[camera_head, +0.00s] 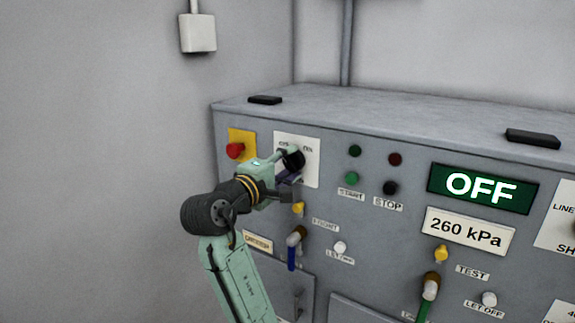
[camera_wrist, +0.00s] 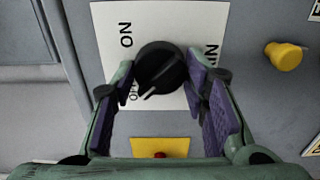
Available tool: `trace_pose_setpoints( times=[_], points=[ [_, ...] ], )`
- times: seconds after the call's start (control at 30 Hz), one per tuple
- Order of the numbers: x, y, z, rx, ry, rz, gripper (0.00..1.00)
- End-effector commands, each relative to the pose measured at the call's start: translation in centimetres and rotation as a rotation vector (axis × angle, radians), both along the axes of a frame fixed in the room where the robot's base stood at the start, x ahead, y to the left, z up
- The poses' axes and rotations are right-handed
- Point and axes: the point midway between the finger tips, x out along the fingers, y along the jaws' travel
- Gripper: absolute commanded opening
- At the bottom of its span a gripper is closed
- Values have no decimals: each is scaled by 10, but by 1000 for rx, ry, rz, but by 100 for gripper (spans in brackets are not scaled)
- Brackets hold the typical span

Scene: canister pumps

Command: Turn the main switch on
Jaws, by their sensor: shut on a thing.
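The main switch is a round black knob (camera_wrist: 162,66) on a white plate (camera_wrist: 190,22) with ON and OFF printed on it. In the wrist view its white pointer line aims down and left, near the OFF print. My gripper (camera_wrist: 160,76) has its purple-padded fingers on both sides of the knob, shut on it. In the head view my gripper (camera_head: 287,172) reaches the knob (camera_head: 294,159) from the front and hides part of the plate (camera_head: 311,163). The panel display (camera_head: 481,188) reads OFF in white on green.
A red button (camera_head: 235,150) on a yellow plate sits left of the switch. START and STOP buttons (camera_head: 352,178) are to its right. A yellow knob (camera_head: 299,208) and a blue-handled valve (camera_head: 292,250) are below. A 260 kPa sign (camera_head: 467,231) is under the display.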

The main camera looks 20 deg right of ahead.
Motion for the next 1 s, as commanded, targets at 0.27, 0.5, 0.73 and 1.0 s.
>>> trace_pose_setpoints(
  times=[0.27,0.5,0.73,1.0],
  points=[
    [0,1,-1,62,-77,1,13],
    [1,1,-2,182,-230,2,13],
    [0,1,-2,316,-403,1,13],
    [1,1,-3,475,-605,0,13]
  ],
)
